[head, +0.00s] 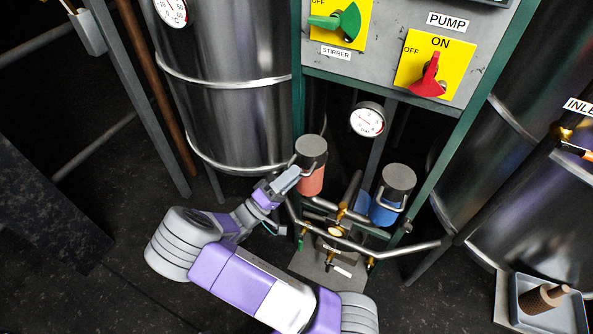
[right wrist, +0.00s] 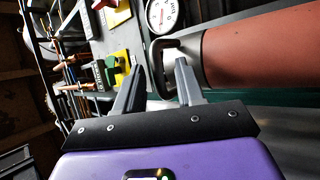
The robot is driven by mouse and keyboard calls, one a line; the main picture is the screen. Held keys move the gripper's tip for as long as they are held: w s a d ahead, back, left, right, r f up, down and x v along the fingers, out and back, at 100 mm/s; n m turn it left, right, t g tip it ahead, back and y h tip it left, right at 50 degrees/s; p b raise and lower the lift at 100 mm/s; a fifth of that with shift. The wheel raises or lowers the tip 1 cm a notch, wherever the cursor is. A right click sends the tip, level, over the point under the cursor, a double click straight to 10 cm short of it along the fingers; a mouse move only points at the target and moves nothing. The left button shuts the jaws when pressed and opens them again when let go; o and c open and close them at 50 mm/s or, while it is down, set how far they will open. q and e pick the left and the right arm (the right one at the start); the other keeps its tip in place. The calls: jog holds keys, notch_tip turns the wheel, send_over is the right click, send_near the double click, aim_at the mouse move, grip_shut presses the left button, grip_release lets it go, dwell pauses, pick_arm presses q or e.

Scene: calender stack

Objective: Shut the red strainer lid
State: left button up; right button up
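The red strainer (head: 312,181) stands upright with its grey lid (head: 311,149) on top; I cannot tell whether the lid is fully seated. In the right wrist view the red body (right wrist: 255,55) lies sideways at the upper right, with the lid's dark loop handle (right wrist: 157,46) sticking out to the left. My right gripper (head: 288,180) is at the left side of the strainer. In the right wrist view this gripper (right wrist: 158,66) is open, with its fingers apart and the handle's end appearing between the tips; contact cannot be told. My left gripper is not in view.
A blue strainer (head: 385,211) with a grey lid stands to the right, among pipes and brass valves (head: 335,230). A pressure gauge (head: 367,120) hangs above. The panel with green (head: 340,22) and red (head: 430,75) switches is higher up. A large steel tank (head: 225,90) stands behind left.

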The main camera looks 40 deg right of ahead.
jog(key=v, duration=0.6)
jog(key=shift+p, duration=0.35)
jog(key=shift+r, duration=0.1)
